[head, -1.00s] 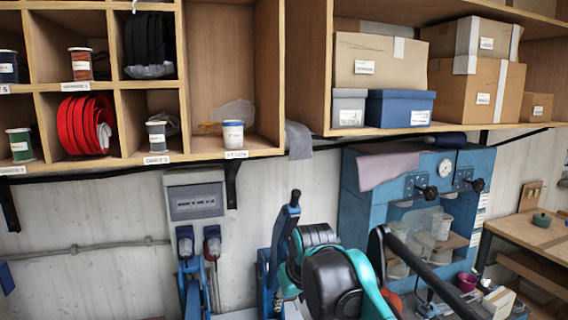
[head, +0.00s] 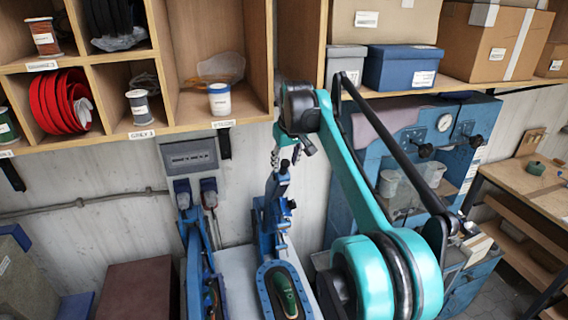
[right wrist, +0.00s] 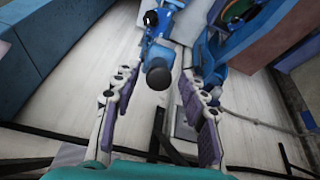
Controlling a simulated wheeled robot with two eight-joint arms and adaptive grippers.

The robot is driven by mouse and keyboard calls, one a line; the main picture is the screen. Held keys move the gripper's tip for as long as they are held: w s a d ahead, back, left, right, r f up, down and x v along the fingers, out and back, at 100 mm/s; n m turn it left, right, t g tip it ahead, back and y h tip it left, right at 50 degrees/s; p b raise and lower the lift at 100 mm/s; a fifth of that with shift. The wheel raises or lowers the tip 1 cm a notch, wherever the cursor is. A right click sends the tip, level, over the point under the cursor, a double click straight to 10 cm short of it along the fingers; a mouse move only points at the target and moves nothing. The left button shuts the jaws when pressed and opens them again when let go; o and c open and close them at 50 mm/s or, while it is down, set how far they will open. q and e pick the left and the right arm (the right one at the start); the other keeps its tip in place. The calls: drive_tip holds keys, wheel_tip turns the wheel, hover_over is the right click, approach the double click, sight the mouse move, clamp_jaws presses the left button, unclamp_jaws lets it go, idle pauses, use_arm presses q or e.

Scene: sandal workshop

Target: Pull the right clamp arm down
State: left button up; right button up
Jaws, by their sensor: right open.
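The right clamp arm (head: 273,195) is a blue upright lever beside the white bench, and it stands raised. Its dark rounded handle end (right wrist: 158,74) shows in the right wrist view. My right gripper (head: 286,152) is at the top of this lever in the head view and partly hides it. In the right wrist view the fingers of the gripper (right wrist: 156,88) are spread on either side of the handle end, with gaps visible. A green sole-shaped piece (head: 285,294) lies in a blue frame (head: 267,273) below the lever. My left gripper is not in view.
Another blue lever assembly (head: 199,262) stands to the left, under a grey control box (head: 190,155). Wooden shelves (head: 193,135) hang close above. A blue cabinet (head: 348,175) stands behind my right arm. A brown box-like block (head: 136,289) is at lower left.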

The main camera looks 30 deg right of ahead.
drive_tip(key=x, duration=0.2)
drive_tip(key=shift+w+d+f, duration=0.15)
drive_tip(key=shift+w+f, duration=0.1)
drive_tip(key=shift+f, duration=0.1)
drive_tip(key=shift+s, duration=0.1)
clamp_jaws()
drive_tip(key=shift+f, duration=0.1)
